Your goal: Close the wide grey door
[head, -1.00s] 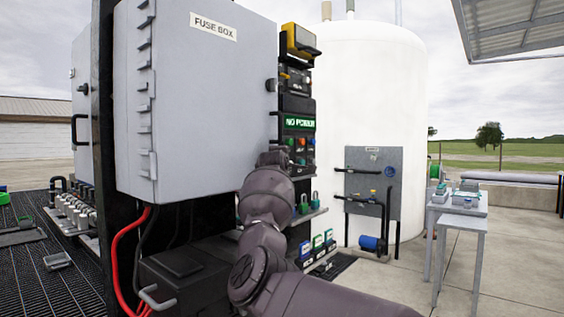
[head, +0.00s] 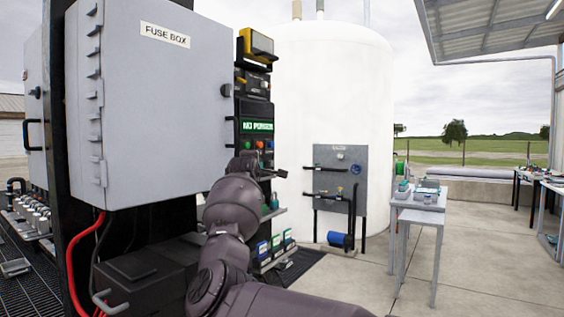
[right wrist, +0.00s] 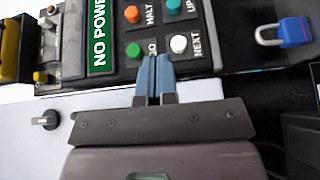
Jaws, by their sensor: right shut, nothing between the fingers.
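The wide grey door (head: 165,100) is the light grey front of the fuse box, labelled FUSE BOX. Its hinges are along the left edge and a dark knob (head: 226,90) is near its right edge. It looks flush with the box, but I cannot tell whether it is fully shut. In the right wrist view the pale door (right wrist: 25,140) and its knob (right wrist: 45,120) show at the left. My right gripper (head: 282,173) is right of the door's lower right edge. Its fingers (right wrist: 154,62) are shut and empty, in front of the button panel. My left gripper is out of view.
The black button panel (head: 256,126) with the NO POWER display stands right of the box. The display (right wrist: 99,35) and several buttons lie close to my fingers. A blue padlock (right wrist: 293,32) hangs nearby. A white tank (head: 325,90) and a small table (head: 418,215) stand beyond.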

